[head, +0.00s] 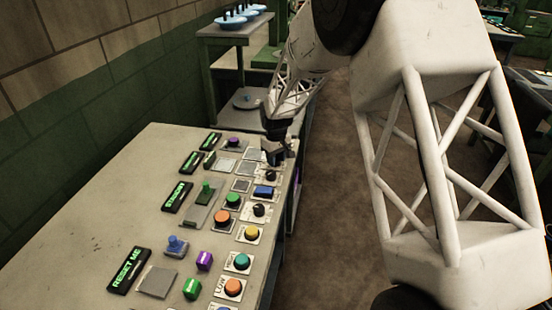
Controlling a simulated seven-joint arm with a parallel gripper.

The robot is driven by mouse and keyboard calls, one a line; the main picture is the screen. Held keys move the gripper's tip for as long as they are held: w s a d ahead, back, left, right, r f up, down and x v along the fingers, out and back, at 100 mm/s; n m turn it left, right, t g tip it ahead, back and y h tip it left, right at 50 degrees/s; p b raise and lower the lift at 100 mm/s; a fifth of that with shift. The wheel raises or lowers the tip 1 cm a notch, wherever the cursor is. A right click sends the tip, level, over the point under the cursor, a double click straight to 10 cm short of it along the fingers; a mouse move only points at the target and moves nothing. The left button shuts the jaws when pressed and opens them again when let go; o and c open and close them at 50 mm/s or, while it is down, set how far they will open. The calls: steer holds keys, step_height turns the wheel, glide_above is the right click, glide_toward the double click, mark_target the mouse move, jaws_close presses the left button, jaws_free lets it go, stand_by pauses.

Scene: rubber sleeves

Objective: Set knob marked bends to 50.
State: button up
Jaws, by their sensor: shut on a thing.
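My gripper (279,154) points down at the far right part of the panel table (110,205). It is shut on a small dark knob-like control that its fingers mostly hide. Two black knobs on pale dial plates show nearer the camera: one knob (271,177) just below the gripper, another knob (259,210) further down the same column. The marking "bends" and the dial numbers are too small to read, so I cannot tell which knob is the marked one or its setting.
Black displays, one a "RESET ME" display (129,270), line the left. The table's left part is bare.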

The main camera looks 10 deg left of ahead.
stand_by(0.4)
steer(key=o, duration=0.9)
steer(key=shift+r, duration=0.1)
steer(key=shift+r, duration=3.8)
